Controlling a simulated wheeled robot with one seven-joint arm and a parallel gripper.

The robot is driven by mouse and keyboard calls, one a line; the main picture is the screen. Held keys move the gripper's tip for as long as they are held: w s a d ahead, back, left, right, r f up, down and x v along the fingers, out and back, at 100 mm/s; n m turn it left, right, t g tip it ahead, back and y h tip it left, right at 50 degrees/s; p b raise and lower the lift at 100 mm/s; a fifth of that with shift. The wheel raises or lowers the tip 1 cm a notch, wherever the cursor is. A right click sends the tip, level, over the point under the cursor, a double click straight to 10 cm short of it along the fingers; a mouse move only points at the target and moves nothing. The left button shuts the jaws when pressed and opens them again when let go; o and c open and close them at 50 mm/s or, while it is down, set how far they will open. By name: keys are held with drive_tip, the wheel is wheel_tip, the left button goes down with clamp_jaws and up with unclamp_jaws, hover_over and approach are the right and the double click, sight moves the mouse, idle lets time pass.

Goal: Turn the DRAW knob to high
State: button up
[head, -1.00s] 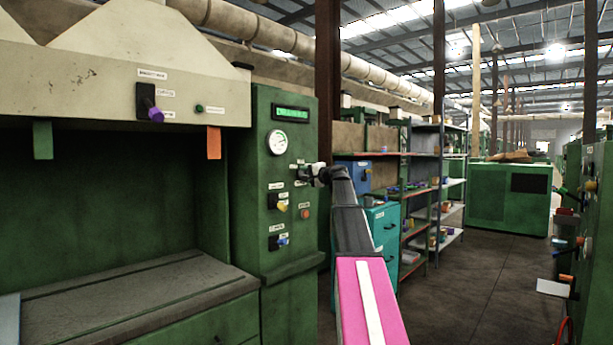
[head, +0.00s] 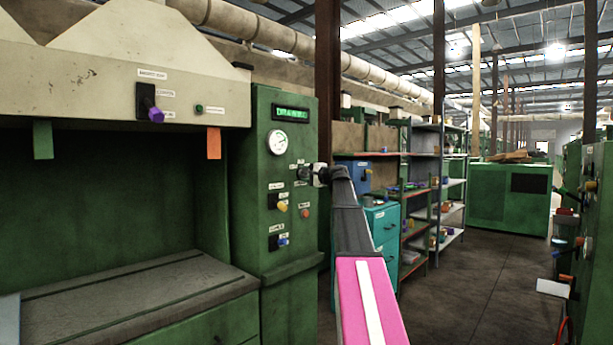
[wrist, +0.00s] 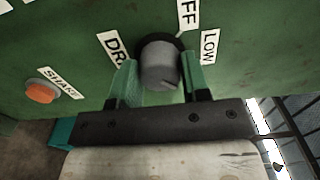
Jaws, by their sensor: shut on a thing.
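The DRAW knob is a round grey knob (wrist: 160,62) on the green panel, in the middle of the wrist view. The labels DRAW (partly hidden), OFF and LOW surround it; no HIGH label shows. My gripper (wrist: 161,78) has one green finger on each side of the knob and is shut on it. In the head view my gripper (head: 310,174) is at the right side of the green control cabinet (head: 262,235), below the round gauge, and covers most of the knob. I cannot tell clearly which way the knob points.
An orange SHAKE button (wrist: 41,92) is left of the knob. A yellow knob (head: 282,206) and a blue knob (head: 282,241) sit below on the cabinet. A gauge (head: 277,142) and lit green display (head: 291,113) are above. Shelves (head: 425,190) stand to the right.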

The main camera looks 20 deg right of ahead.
drive_tip(key=o, duration=0.9)
drive_tip(key=v, duration=1)
drive_tip(key=shift+s+d, duration=0.2)
drive_tip(key=shift+s, duration=0.15)
drive_tip(key=shift+s, duration=0.1)
